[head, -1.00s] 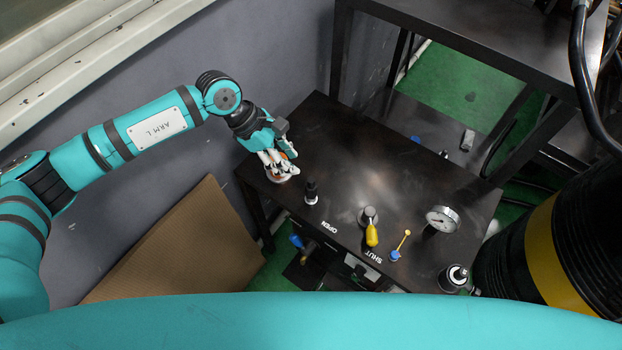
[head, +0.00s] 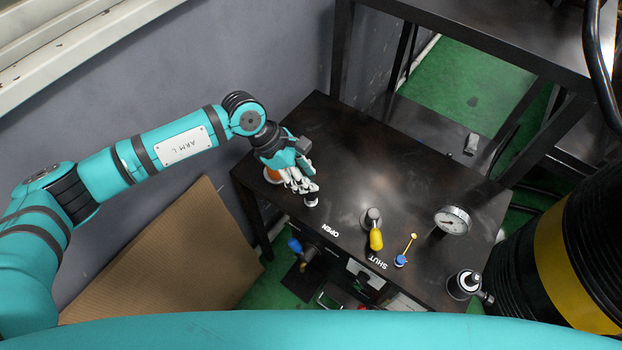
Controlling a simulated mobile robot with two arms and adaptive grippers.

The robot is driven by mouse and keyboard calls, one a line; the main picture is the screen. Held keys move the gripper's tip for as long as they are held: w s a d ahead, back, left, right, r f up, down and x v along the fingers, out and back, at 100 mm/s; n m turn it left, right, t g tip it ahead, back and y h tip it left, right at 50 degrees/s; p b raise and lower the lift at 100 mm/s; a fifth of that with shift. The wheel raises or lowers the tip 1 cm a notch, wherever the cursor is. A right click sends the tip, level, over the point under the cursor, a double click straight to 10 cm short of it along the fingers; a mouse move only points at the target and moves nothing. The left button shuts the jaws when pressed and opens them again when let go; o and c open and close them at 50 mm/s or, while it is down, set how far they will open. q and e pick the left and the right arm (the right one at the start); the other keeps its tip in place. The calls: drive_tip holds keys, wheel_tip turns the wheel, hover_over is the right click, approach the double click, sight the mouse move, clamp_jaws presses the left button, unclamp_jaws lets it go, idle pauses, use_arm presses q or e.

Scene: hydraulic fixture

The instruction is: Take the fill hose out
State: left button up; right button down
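My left gripper (head: 308,188) is over the left part of the black fixture table (head: 350,135), its pale fingers at a short upright fitting. The fitting's light round base (head: 311,202) shows just below the fingertips; its dark upper part is hidden by the fingers. I cannot tell whether the fingers are closed on it. No hose can be clearly made out at this fitting. A thick black hose (head: 598,70) hangs at the upper right, away from the gripper. My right gripper is not in view.
A yellow-handled lever (head: 375,238) stands between OPEN and SHUT labels. Right of it are a blue-based piece with a yellow knob (head: 402,260), a dial gauge (head: 453,220) and a dark fitting (head: 465,284). An orange round part (head: 271,176) lies behind the gripper. The table's middle is clear.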

use_arm(q)
clamp_jaws()
drive_tip(key=shift+r, duration=0.25)
drive_tip(key=shift+r+p, duration=1.35)
drive_tip(key=shift+r, duration=1.25)
